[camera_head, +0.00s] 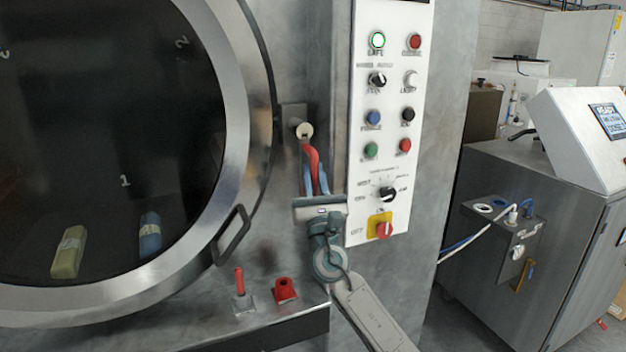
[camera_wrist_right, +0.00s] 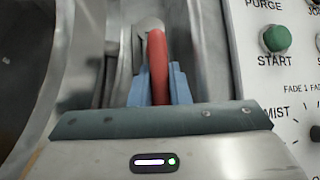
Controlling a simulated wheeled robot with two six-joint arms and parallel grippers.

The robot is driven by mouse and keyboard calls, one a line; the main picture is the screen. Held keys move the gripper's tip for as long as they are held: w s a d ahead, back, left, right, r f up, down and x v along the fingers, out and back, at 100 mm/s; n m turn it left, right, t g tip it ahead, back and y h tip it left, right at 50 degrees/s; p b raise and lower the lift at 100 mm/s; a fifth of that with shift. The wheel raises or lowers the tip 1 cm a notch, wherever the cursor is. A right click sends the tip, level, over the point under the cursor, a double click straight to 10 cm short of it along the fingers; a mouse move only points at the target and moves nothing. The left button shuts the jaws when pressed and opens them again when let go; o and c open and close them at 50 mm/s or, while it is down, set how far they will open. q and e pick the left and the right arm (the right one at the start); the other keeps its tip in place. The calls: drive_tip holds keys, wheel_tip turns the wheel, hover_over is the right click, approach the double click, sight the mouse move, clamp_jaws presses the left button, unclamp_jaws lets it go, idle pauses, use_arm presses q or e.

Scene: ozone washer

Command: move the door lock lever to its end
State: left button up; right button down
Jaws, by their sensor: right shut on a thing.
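The door lock lever (camera_head: 312,157) is a red handle hanging down from a round pale pivot beside the door's rim in the head view. My right gripper (camera_head: 316,186) has its blue fingers shut around the lower part of the lever. In the right wrist view the red lever (camera_wrist_right: 158,62) rises between the blue fingers of the right gripper (camera_wrist_right: 160,88), with its rounded top end above. The lever's lower end is hidden by the gripper. The round door (camera_head: 225,75) has a metal rim and dark glass. My left gripper is not in view.
The white control panel (camera_head: 390,130) with buttons and knobs is close on the right of the gripper. A red peg (camera_head: 239,281) and a red fitting (camera_head: 284,290) stand on the ledge below.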

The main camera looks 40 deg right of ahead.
drive_tip(key=shift+r+n, duration=0.3)
drive_tip(key=c, duration=1.5)
unclamp_jaws()
drive_tip(key=shift+o, duration=0.7)
drive_tip(key=shift+d+f, duration=0.15)
drive_tip(key=shift+f, duration=0.05)
drive_tip(key=b+v, duration=0.4)
drive_tip(key=v, duration=0.6)
drive_tip(key=shift+s+f, duration=0.25)
